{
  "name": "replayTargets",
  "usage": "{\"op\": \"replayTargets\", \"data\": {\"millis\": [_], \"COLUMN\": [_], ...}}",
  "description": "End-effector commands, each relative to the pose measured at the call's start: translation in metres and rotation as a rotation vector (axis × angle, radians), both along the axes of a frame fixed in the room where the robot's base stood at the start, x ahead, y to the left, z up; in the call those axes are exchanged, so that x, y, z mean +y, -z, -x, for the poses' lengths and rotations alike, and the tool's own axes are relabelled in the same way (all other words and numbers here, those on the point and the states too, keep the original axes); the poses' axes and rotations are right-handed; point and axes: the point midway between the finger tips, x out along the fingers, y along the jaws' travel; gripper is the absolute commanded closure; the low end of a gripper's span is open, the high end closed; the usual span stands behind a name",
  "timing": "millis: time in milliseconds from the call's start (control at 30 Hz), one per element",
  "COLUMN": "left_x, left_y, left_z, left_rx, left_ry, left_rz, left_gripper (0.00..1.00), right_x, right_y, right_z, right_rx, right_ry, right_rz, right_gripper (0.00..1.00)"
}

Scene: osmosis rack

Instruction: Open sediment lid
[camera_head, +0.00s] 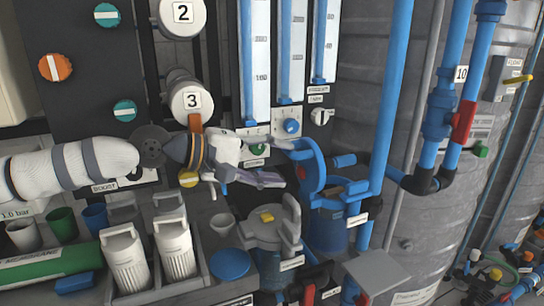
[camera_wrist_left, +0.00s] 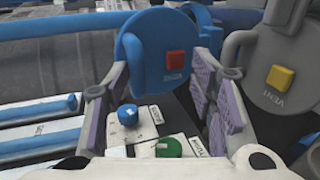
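A blue lid (camera_head: 313,165) stands upright, tilted up at its blue housing (camera_head: 326,232); its round face with a red square shows in the left wrist view (camera_wrist_left: 150,50). I cannot read which housing is the sediment one. A grey lid (camera_head: 262,236) with a yellow square lies on the housing to the left; it also shows in the left wrist view (camera_wrist_left: 255,75). My left gripper (camera_head: 277,165) is open, its purple-padded fingers (camera_wrist_left: 160,90) apart on either side of the blue lid's lower part. I cannot tell whether they touch it. My right gripper is out of view.
Blue flow tubes (camera_head: 292,50) and a blue knob (camera_head: 291,126) are on the panel behind. A thick blue pipe (camera_head: 388,100) rises to the right of the lid. White filter cartridges (camera_head: 175,248) stand in a grey tray at the lower left.

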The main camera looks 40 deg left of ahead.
Motion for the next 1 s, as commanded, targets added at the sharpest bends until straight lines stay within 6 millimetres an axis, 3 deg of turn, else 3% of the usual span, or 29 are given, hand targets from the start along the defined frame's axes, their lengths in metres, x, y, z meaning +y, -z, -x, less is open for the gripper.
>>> {"op": "replayTargets", "data": {"millis": [33, 467, 800, 1000], "left_x": [-0.002, 0.001, 0.042, 0.056], "left_y": [0.012, 0.008, -0.025, -0.035], "left_z": [0.002, 0.005, 0.073, 0.098], "left_rx": [0.028, 0.024, 0.002, 0.000], "left_ry": [0.007, 0.003, -0.002, -0.001], "left_rz": [-0.006, -0.002, 0.004, 0.002], "left_gripper": [0.66, 0.66, 0.66, 0.66], "right_x": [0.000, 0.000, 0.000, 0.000], "right_y": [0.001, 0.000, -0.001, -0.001], "right_z": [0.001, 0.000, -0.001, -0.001], "right_rx": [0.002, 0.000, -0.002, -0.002], "right_ry": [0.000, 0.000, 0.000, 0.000], "right_rz": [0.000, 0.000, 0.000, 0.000], "right_gripper": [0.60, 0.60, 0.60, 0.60]}}
